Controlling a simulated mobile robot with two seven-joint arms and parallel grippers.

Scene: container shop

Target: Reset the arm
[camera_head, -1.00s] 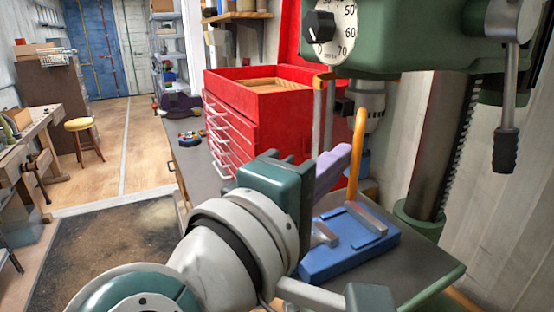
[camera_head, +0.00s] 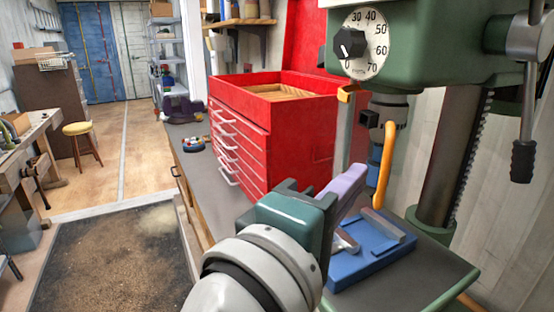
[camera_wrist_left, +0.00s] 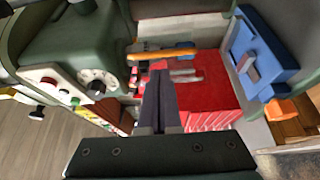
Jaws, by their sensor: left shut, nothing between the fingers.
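My left gripper (camera_head: 345,192) is in the lower middle of the head view, its green body and pale purple fingers pointing up and away to the right. The fingers are shut with nothing between them. They are in front of the red tool chest and beside the blue vise (camera_head: 372,250), partly covering it. In the left wrist view the shut fingers (camera_wrist_left: 160,90) stand in the middle, over the red chest. My right gripper is not in view.
A green drill press (camera_head: 440,50) with a dial overhangs at the right, with an orange-yellow handle (camera_head: 385,165). A red tool chest (camera_head: 290,125) stands on the grey bench (camera_head: 200,185). Small colourful items (camera_head: 194,144) lie behind. Open floor (camera_head: 100,250) lies at left.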

